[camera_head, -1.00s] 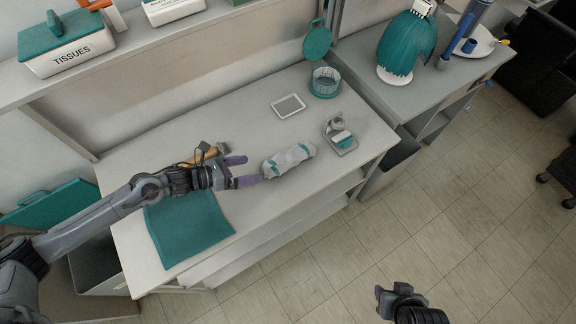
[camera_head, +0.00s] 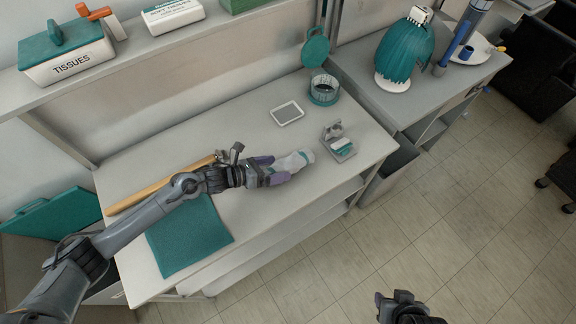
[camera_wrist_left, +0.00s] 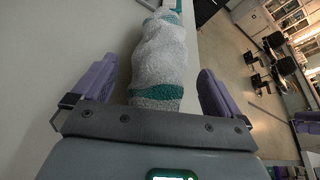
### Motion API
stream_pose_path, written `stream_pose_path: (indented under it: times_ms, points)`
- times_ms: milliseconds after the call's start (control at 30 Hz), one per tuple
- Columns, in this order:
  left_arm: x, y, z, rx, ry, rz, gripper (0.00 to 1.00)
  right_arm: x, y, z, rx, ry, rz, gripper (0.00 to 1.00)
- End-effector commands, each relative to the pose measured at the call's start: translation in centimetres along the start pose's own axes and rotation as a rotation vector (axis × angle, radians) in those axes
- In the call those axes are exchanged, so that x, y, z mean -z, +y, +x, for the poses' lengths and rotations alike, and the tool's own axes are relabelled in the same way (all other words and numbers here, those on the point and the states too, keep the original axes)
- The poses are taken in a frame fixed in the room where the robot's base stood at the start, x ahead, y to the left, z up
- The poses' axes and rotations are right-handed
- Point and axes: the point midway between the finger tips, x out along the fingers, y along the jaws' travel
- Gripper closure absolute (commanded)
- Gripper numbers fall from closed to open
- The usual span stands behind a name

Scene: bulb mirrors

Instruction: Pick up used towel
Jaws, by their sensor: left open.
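The used towel is a rolled, crumpled white-grey towel (camera_head: 293,162) with teal stripes, lying on the table toward its front edge. It also shows in the left wrist view (camera_wrist_left: 160,62), where its near end lies between the purple fingers. My left gripper (camera_head: 268,170) is open, with one finger on each side of the towel's near end.
A flat teal cloth (camera_head: 188,238) and a wooden stick (camera_head: 155,188) lie on the table (camera_head: 225,135) near my left arm. Beyond the towel are a small metal holder (camera_head: 338,143), a white-framed tablet (camera_head: 287,113) and a round teal container (camera_head: 324,89). A tissue box (camera_head: 68,58) stands on the shelf.

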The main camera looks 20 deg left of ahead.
Motion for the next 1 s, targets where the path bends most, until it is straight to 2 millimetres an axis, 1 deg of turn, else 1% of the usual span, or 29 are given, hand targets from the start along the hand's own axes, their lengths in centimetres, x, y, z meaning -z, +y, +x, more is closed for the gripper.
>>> stream_pose_path:
  times_ms: [100,367,467,700,767,1000]
  points:
    - [0.01,-0.03,0.85,0.001,0.000,0.000,0.00,-0.02,0.02,0.00,0.000,-0.001,0.000,0.57]
    - [0.07,-0.02,0.99,0.001,0.002,0.001,0.00,-0.09,0.16,0.05,-0.005,-0.003,-0.006,0.57]
    - [0.07,-0.02,0.98,0.001,0.002,0.001,0.14,-0.13,0.25,0.06,-0.008,-0.003,-0.010,0.57]
    - [0.07,-0.02,0.96,0.001,0.002,0.000,0.51,-0.15,0.30,0.07,-0.009,-0.004,-0.011,0.57]
    - [0.07,-0.02,0.96,0.001,0.002,0.000,0.58,-0.15,0.29,0.07,-0.009,-0.004,-0.011,0.57]
    - [-0.04,-0.05,0.94,0.001,0.000,0.001,0.59,-0.13,0.19,0.07,-0.006,-0.004,-0.007,0.57]
